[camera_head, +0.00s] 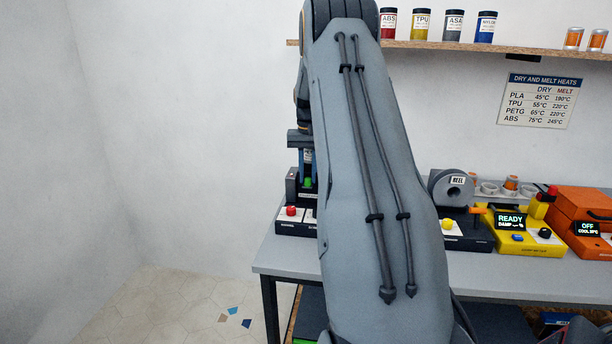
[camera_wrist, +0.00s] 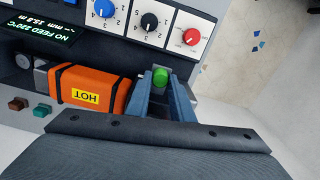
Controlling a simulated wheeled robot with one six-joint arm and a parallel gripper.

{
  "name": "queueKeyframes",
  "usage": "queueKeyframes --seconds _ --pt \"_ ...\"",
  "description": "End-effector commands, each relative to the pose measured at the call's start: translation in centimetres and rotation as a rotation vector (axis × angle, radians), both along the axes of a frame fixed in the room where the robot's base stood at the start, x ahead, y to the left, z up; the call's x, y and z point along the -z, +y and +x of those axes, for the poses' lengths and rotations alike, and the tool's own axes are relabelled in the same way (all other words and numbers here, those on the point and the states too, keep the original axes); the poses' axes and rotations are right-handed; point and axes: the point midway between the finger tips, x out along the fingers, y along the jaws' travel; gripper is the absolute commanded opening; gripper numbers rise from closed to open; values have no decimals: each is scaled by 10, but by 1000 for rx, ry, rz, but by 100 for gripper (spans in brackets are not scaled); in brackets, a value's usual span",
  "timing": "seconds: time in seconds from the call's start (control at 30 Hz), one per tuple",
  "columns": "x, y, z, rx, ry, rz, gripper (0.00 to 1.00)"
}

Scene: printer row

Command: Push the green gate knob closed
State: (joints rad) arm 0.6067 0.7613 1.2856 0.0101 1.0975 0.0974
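The green gate knob (camera_wrist: 160,77) shows at the tips of my gripper (camera_wrist: 162,85) in the wrist view. The two blue-grey fingers run up to it, one on each side, with a narrow gap between them. I cannot tell whether they touch or grip the knob. In the head view my gripper (camera_head: 307,170) points down over the machine at the left end of the bench, and the green knob (camera_head: 308,183) shows just below the fingertips. My arm hides much of that machine.
An orange block marked HOT (camera_wrist: 85,84) lies beside the fingers in the wrist view. A red dial (camera_wrist: 191,37), a black dial (camera_wrist: 149,21) and a blue dial (camera_wrist: 104,8) sit on the panel beyond. The bench (camera_head: 275,256) has other machines to the right.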

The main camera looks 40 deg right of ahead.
Motion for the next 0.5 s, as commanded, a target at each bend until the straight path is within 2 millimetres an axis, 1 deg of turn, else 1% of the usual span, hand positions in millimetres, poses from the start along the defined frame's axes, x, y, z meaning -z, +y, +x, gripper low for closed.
queueKeyframes --seconds 0.03,0.1,0.37,0.5 --pt "-3 -2 3 0 -10 -7 28" --pt "-2 -2 2 0 -8 -6 39" --pt "-2 -1 2 0 -5 -3 39" --pt "-9 -1 2 0 -6 -4 39"
